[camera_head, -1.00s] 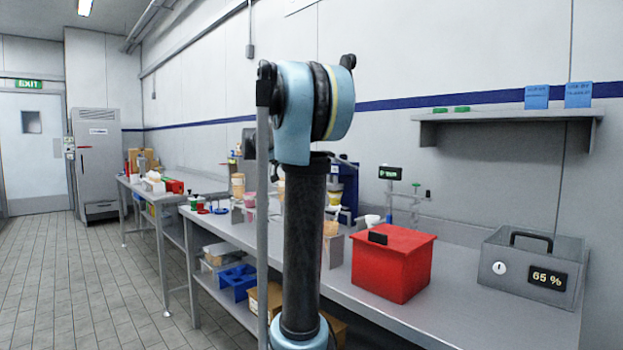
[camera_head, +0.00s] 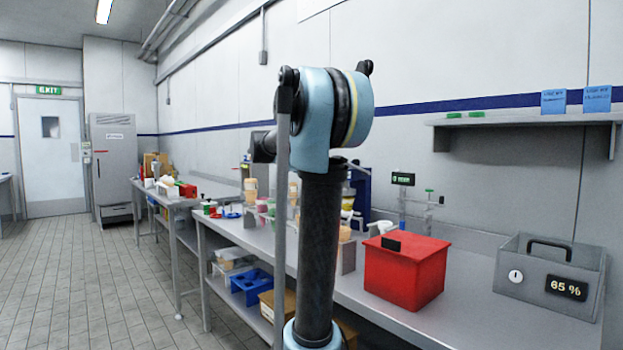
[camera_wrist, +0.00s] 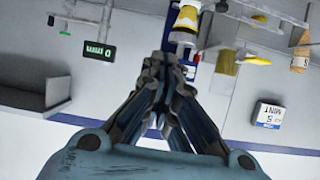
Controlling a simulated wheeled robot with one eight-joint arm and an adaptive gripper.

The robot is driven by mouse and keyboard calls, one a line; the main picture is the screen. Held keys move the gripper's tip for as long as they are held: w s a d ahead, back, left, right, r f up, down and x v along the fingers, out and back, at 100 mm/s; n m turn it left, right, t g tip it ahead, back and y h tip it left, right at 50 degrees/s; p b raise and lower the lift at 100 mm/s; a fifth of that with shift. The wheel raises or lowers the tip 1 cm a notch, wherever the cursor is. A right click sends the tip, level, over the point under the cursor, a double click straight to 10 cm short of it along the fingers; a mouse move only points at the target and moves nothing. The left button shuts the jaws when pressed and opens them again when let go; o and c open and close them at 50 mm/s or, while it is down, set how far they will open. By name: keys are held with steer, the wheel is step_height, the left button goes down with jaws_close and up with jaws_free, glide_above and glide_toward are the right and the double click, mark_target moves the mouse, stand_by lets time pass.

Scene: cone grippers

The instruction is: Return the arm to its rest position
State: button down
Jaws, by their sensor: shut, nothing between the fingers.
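My arm (camera_head: 322,235) stands upright in the middle of the head view, folded at its blue elbow joint. My gripper (camera_wrist: 166,62) shows in the wrist view, with its dark fingers drawn together and nothing between them. The fingers point toward the bench items, which appear upside down. In the head view I cannot make out the fingers.
The long grey bench (camera_head: 375,312) runs along the wall at the right. A wall shelf (camera_head: 525,119) hangs above. The tiled floor (camera_head: 90,270) at the left is clear.

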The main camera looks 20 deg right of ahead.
steer(key=s+a+f+n+y, duration=0.1)
steer(key=s+f, duration=0.2)
steer(key=s+a+f+n, duration=0.1)
steer(key=s+f, duration=0.1)
steer(key=s, duration=0.1)
steer(key=s+a+f+y, duration=0.1)
steer(key=s+f, duration=0.2)
steer(key=s, duration=0.1)
steer(key=shift+f+n+g+y, duration=0.3)
steer(key=shift+n+g, duration=0.1)
steer(key=s+a+f+n+g+y, duration=0.1)
steer(key=s+a+f+n+y, duration=0.3)
steer(key=s+a+f, duration=0.4)
steer(key=s+a+f+n+y, duration=0.5)
steer(key=s+a+f+n, duration=0.2)
steer(key=s+f, duration=1.2)
step_height(320, 180, down, 3)
steer(key=shift+s+a+r+g, duration=0.1)
steer(key=shift+s+a+g, duration=0.25)
steer(key=shift+a, duration=0.65)
steer(key=shift+w, duration=0.15)
steer(key=shift+w+f, duration=0.2)
steer(key=shift+w, duration=0.25)
